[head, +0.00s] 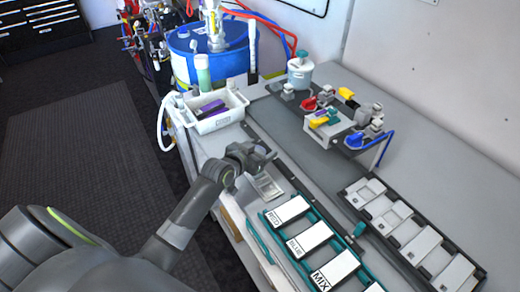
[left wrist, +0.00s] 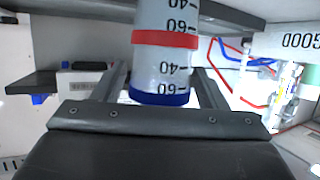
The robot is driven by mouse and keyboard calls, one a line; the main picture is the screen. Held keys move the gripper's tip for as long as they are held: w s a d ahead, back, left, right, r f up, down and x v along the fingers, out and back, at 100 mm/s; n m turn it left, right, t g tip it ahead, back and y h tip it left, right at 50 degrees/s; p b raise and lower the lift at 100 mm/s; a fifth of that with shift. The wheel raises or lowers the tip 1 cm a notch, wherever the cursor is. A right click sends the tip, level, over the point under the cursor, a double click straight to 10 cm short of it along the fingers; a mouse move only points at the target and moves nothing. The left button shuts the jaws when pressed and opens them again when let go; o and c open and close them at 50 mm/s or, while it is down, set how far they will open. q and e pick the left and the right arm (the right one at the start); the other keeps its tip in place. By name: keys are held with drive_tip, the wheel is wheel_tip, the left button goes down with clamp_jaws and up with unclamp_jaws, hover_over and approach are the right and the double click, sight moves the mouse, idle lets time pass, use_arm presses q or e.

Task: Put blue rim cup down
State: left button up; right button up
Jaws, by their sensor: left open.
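In the left wrist view, a pale graduated cup with a blue rim (left wrist: 160,97) shows between the two fingers of my left gripper (left wrist: 162,88). A red band (left wrist: 165,40) and dark number marks also show on the pale cylinder, which runs out of the top of the picture. Whether the red band belongs to a second, stacked cup I cannot tell. The left gripper is open, with a finger on each side of the blue rim. In the head view, my left gripper (head: 262,153) is over the bench near a grey plate (head: 266,186); I cannot make out the cup there.
A white bin (head: 219,121) stands beyond the gripper, before a blue drum (head: 186,62). Teal-framed labelled trays (head: 310,237) lie nearer, with grey holders (head: 402,220) to the right. A small fixture (head: 334,124) with coloured parts stands at back right. Bare grey bench lies between.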

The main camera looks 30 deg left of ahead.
use_arm(q)
drive_tip(key=shift+r, duration=0.1)
drive_tip(key=shift+s+r+p, duration=0.1)
drive_tip(key=shift+r+p, duration=0.35)
drive_tip(key=shift+r, duration=0.25)
drive_tip(key=b+v, duration=0.1)
drive_tip(key=v, duration=1)
drive_tip(key=shift+s+b, duration=0.4)
